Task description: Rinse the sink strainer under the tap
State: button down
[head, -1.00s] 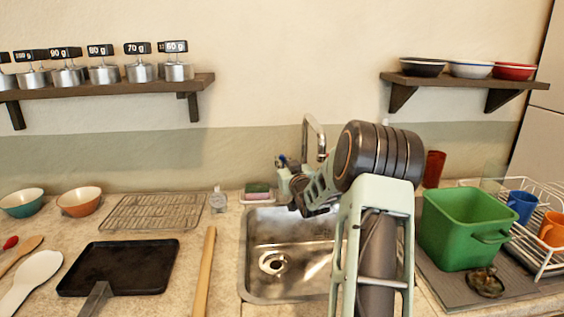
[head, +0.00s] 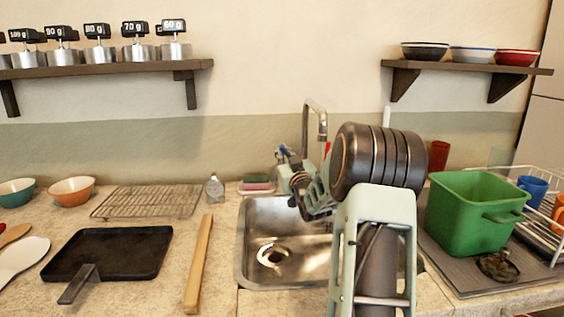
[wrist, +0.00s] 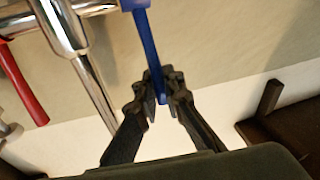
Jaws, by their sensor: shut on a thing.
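The chrome tap (head: 322,125) stands behind the sink (head: 243,235). In the wrist view its pipe (wrist: 95,85) carries a red lever (wrist: 22,82) on the left and a blue lever (wrist: 146,40). My gripper (wrist: 160,88) is shut on the lower end of the blue lever. In the head view my gripper (head: 285,160) is small, beside the tap. A round dark metal piece with brown bits, which looks like the strainer (head: 497,267), lies on the grey mat. The sink's drain (head: 272,256) shows at its bottom. I cannot see whether water runs.
A green tub (head: 465,222) stands on the grey mat (head: 460,275) beside a white dish rack (head: 545,240) with cups. My arm hides the sink's right part.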

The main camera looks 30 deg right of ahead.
jog(key=shift+s, duration=0.1)
dwell(0.4)
jog(key=c, duration=2)
grip_release()
jog(key=shift+s, duration=0.1)
jog(key=v, duration=1.1)
jog(key=shift+s+a+f, duration=0.1)
jog(key=shift+s+f, duration=0.1)
jog(key=shift+s, duration=0.2)
